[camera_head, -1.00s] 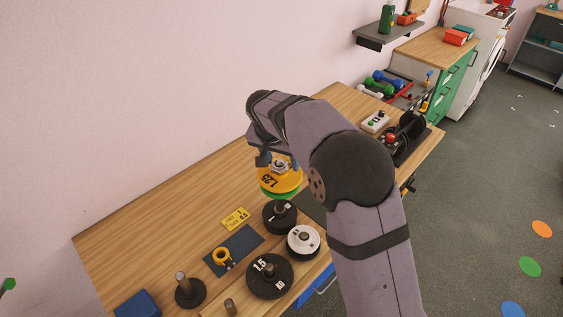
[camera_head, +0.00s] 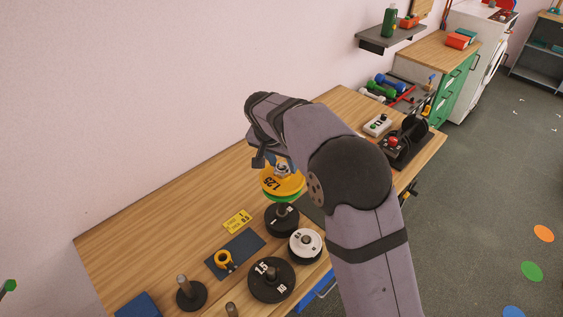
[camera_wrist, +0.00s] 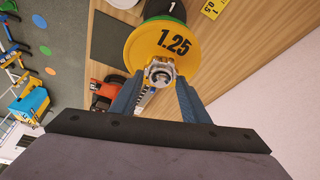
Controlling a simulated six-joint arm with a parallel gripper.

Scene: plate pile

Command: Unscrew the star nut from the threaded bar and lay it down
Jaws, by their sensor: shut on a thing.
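The silver star nut (camera_wrist: 161,70) sits at the centre of a yellow 1.25 plate (camera_wrist: 172,40) in the wrist view. The threaded bar's end (camera_wrist: 161,77) seems to show in the nut's middle. My gripper (camera_wrist: 160,84) has its blue fingers on both sides of the nut and is shut on it. In the head view, my gripper (camera_head: 283,166) is above the yellow plate (camera_head: 284,184), with a green plate beneath. The nut is mostly hidden there, and the bar inside the plates is hidden.
A dark blue mat (camera_head: 236,262) with an orange clamp (camera_head: 224,259) lies nearer on the bench. A yellow card (camera_head: 238,221) lies behind.

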